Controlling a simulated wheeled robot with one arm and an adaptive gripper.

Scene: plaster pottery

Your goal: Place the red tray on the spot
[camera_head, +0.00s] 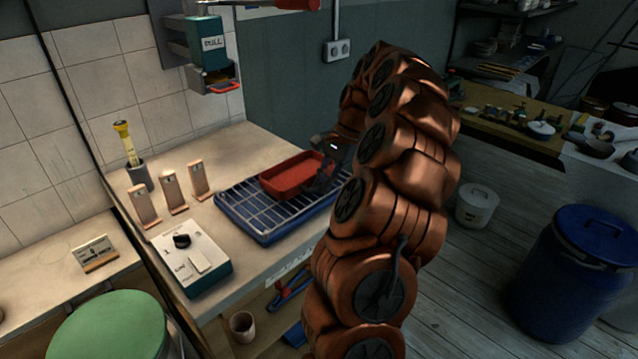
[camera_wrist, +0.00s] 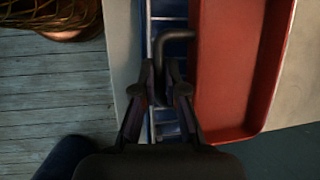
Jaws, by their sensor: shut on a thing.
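The red tray (camera_head: 293,177) is a shallow rectangular tray at the far part of a blue wire rack (camera_head: 235,216) on the bench. I cannot tell whether it rests on the rack or hangs just above it. My gripper (camera_head: 327,176) is at the tray's right side, partly hidden by my arm. In the wrist view my gripper (camera_wrist: 168,88) is closed around a dark bent handle (camera_wrist: 180,35) that reaches the tray's edge (camera_wrist: 198,75). The tray (camera_wrist: 235,70) looks level. No marked spot can be made out.
Three small wooden stands (camera_head: 173,192), a white control box (camera_head: 190,262) and a cup with a yellow-topped tool (camera_head: 125,145) stand left of the rack. A dispenser marked PULL (camera_head: 212,43) hangs above the bench. A blue barrel (camera_head: 580,265) stands on the right floor.

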